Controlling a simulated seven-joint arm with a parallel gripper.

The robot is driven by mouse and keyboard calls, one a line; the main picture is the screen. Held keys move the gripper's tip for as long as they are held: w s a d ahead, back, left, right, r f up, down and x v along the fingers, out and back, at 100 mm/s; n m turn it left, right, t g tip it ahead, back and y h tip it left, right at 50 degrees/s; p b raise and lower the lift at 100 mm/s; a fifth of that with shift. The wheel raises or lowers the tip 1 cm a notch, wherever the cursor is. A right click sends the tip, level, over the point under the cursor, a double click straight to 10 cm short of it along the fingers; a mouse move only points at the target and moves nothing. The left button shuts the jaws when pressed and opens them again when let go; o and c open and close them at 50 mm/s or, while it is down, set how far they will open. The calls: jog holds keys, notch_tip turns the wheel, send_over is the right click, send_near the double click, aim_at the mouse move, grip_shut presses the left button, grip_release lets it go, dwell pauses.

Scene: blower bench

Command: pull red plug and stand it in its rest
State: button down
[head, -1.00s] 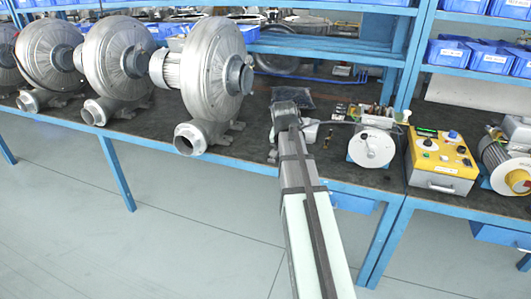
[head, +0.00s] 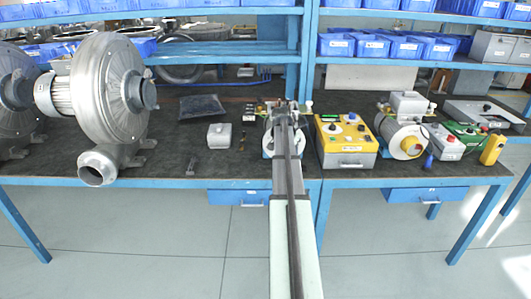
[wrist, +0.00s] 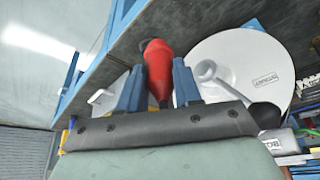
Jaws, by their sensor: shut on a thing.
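The red plug (wrist: 158,65) stands between the two blue fingers of my gripper (wrist: 157,88) in the wrist view. My gripper is shut on it, with its rounded red end showing above the fingertips. A large white disc (wrist: 235,60) with a small handle and a label is close behind and to the right of the fingers. In the head view my gripper (head: 283,108) is at the bench's middle, in front of the disc unit, and my arm hides the plug and most of that unit. I cannot pick out the plug's rest or tell whether the plug touches anything.
A yellow control box (head: 345,145) stands just right of my arm. Further right is a motor unit (head: 403,138). Some dark bench top between blower and grey box is bare.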

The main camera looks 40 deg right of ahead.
jog(key=s+d+f+m+g, duration=0.1)
jog(key=d+m, duration=0.4)
jog(key=d, duration=0.3)
jog(key=shift+d+f+g, duration=0.15)
jog(key=shift+f+g, duration=0.05)
jog(key=shift+g, duration=0.2)
jog(key=shift+f, duration=2.2)
jog(key=shift+f, duration=1.3)
jog(key=c, duration=0.7)
grip_release()
jog(key=shift+r, duration=0.15)
jog(key=v, duration=1.3)
jog(key=shift+a+r, duration=0.2)
jog(key=shift+r, duration=0.05)
